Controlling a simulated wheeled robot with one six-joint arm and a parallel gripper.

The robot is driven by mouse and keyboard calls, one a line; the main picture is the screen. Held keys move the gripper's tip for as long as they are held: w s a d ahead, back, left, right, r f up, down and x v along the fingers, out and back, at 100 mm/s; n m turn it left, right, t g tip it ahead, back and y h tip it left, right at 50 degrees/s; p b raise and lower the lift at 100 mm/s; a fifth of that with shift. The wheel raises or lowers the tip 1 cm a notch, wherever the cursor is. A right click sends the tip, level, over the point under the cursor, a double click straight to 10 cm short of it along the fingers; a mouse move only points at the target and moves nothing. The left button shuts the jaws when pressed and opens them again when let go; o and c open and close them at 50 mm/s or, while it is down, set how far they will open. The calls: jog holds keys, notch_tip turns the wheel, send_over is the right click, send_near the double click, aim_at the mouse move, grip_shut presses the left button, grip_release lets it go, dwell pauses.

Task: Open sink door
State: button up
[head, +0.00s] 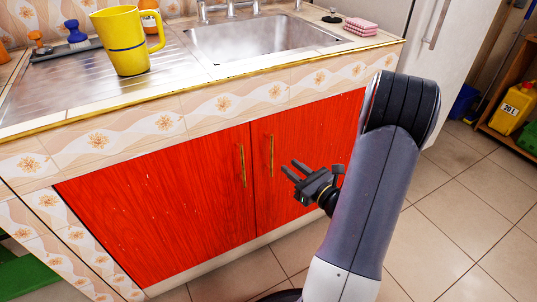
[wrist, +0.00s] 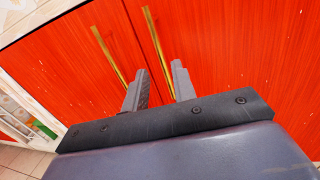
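The sink cabinet has two red doors, a left door (head: 160,215) and a right door (head: 315,125). Both look shut. Each has an upright brass handle beside the middle seam: the left handle (head: 242,165) and the right handle (head: 271,155). My gripper (head: 290,168) is in front of the right door, just right of the right handle. In the wrist view my gripper (wrist: 158,73) has its fingers apart with nothing held. The left handle (wrist: 106,48) and right handle (wrist: 153,40) run down toward the fingertips there, their lower ends near or behind the fingers.
A yellow jug (head: 124,42) stands on the metal drainboard beside the sink basin (head: 250,38). Pink sponges (head: 361,27) lie at the counter's right. A white fridge (head: 440,60) stands right of the cabinet. The tiled floor (head: 450,225) at right is clear.

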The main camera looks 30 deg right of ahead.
aim_at(271, 152)
jog(key=b+x, duration=0.1)
jog(key=x, duration=0.9)
jog(key=shift+s+a+b, duration=0.1)
jog(key=shift+b, duration=0.2)
grip_shut()
